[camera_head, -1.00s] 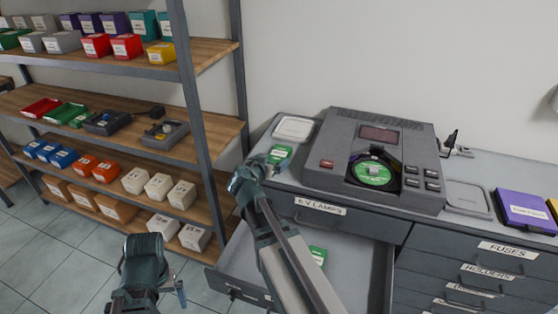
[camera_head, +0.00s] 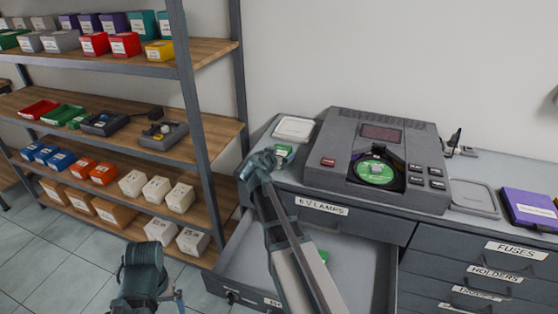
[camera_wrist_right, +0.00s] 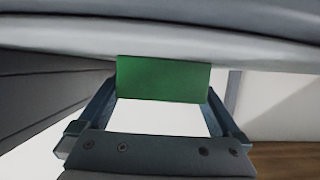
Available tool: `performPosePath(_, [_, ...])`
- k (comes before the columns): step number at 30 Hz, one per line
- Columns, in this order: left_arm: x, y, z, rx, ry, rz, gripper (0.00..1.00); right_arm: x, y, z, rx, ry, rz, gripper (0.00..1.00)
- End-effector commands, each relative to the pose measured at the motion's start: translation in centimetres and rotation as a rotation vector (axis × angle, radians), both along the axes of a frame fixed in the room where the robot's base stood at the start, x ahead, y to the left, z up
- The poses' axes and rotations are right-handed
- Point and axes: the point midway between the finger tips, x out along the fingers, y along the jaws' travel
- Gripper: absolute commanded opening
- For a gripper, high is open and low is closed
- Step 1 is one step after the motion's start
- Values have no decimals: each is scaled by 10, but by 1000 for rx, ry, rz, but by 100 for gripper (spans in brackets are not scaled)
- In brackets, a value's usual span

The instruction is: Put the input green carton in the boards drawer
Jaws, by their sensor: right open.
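A small green carton (camera_head: 283,151) with a pale label stands on the counter, left of the grey machine. My right gripper (camera_head: 266,160) is at the carton, which it partly covers. In the right wrist view the carton (camera_wrist_right: 163,79) lies between the tips of the open right fingers (camera_wrist_right: 162,92); I cannot tell whether they touch it. A drawer (camera_head: 345,265) below the counter is open; its front label is mostly hidden. A green item (camera_head: 325,256) inside it shows beside my right arm.
The grey machine (camera_head: 378,155) with a green disc stands on the counter, a pale tray (camera_head: 294,129) at its left and a purple box (camera_head: 528,209) at the right. The shelf rack (camera_head: 205,130) stands close on the left.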

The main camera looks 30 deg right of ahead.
Motion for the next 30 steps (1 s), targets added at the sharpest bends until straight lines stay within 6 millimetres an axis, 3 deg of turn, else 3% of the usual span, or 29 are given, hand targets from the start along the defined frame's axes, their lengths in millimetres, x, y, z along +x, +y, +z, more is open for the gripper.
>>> performPosePath(6, [0, 0, 0, 0, 0, 0, 100, 0, -1, 0, 0, 0, 1, 98])
performPosePath(19, [0, 0, 0, 0, 0, 0, 100, 0, -1, 0, 0, 0, 0, 21])
performPosePath(30, [0, 0, 5, 0, 0, 0, 100, 0, -2, 5, 0, 0, 1, 20])
